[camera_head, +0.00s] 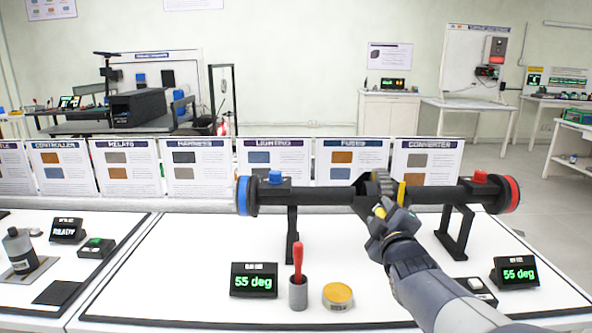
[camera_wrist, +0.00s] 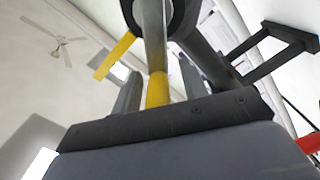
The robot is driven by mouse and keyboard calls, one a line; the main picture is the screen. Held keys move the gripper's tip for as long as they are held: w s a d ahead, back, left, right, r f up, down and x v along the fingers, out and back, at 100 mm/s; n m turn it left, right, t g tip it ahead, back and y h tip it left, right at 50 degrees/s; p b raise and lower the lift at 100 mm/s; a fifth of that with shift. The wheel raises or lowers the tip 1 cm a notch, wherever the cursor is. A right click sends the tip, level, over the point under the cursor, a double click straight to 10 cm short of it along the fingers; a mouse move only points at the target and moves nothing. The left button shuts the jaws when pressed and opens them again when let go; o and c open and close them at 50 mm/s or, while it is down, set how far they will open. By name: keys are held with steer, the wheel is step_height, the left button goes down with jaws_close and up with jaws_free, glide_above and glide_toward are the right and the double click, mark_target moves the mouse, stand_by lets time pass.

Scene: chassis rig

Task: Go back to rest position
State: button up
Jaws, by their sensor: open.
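My gripper (camera_head: 380,208) is at the middle of a black shaft rig (camera_head: 320,195) that lies across two black stands. The rig has a blue left end (camera_head: 243,195) and a red right end (camera_head: 512,193). In the wrist view my gripper's two fingers (camera_wrist: 158,80) stand apart. A grey rod with a yellow band (camera_wrist: 157,90) runs between them up to a black ring. I cannot tell whether the fingers touch the rod. A yellow lever (camera_head: 401,194) stands just right of the gripper in the head view. The gripper partly hides the shaft's middle.
In front of the rig are a "55 deg" display (camera_head: 254,281), a red-handled tool in a grey cup (camera_head: 298,292) and a yellow-topped tin (camera_head: 338,296). Another "55 deg" display (camera_head: 515,272) is at right. Sign cards (camera_head: 265,163) line the back.

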steer(key=shift+s, duration=0.1)
steer(key=s+p, duration=0.1)
steer(key=s, duration=1)
steer(key=w, duration=1.1)
steer(key=shift+w+r, duration=0.15)
steer(key=shift+r, duration=0.1)
steer(key=shift+d+r+m+p, duration=0.25)
steer(key=shift+m+p, duration=0.45)
steer(key=shift+p, duration=0.15)
steer(key=shift+d+m+p, duration=0.2)
steer(key=shift+m+p, duration=0.3)
steer(key=shift+p, duration=0.05)
steer(key=shift+f, duration=0.1)
